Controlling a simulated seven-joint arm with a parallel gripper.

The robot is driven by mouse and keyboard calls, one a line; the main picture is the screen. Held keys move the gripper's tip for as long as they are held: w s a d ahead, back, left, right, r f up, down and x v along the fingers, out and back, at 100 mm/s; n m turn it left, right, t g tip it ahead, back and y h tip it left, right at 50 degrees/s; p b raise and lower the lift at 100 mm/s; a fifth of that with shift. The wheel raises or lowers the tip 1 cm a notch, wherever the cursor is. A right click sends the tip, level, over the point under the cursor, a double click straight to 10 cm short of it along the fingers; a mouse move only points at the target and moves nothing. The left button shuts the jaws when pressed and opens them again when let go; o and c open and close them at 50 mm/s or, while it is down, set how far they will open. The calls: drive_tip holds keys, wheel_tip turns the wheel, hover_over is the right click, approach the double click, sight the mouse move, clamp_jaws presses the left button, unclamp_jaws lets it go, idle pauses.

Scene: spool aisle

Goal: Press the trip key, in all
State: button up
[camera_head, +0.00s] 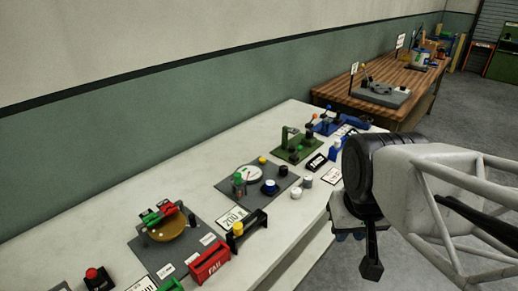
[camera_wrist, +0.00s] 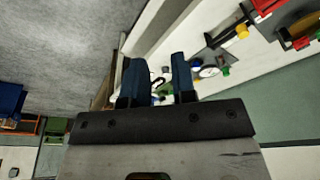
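No part is clearly labelled as the trip key, and I cannot tell which one it is. In the head view, a red button on a black box (camera_head: 95,277) stands at the near left of the white bench. Farther along are a grey plate with a white dial (camera_head: 249,172), a blue-topped knob (camera_head: 270,186), a green-based device (camera_head: 295,145) and a blue device with levers (camera_head: 327,123). My gripper (camera_head: 347,237) is at the right, off the bench's front edge. In the wrist view its blue fingers (camera_wrist: 158,80) are apart, with no object clearly held between them.
A white bench (camera_head: 125,208) runs along the green wall. On it are a brass disc (camera_head: 167,230) with red and green parts, a red FAIL bin (camera_head: 209,264) and a black stand with a yellow knob (camera_head: 247,239). A wooden table (camera_head: 345,87) stands beyond. Grey floor is open at right.

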clamp_jaws()
idle(1.3)
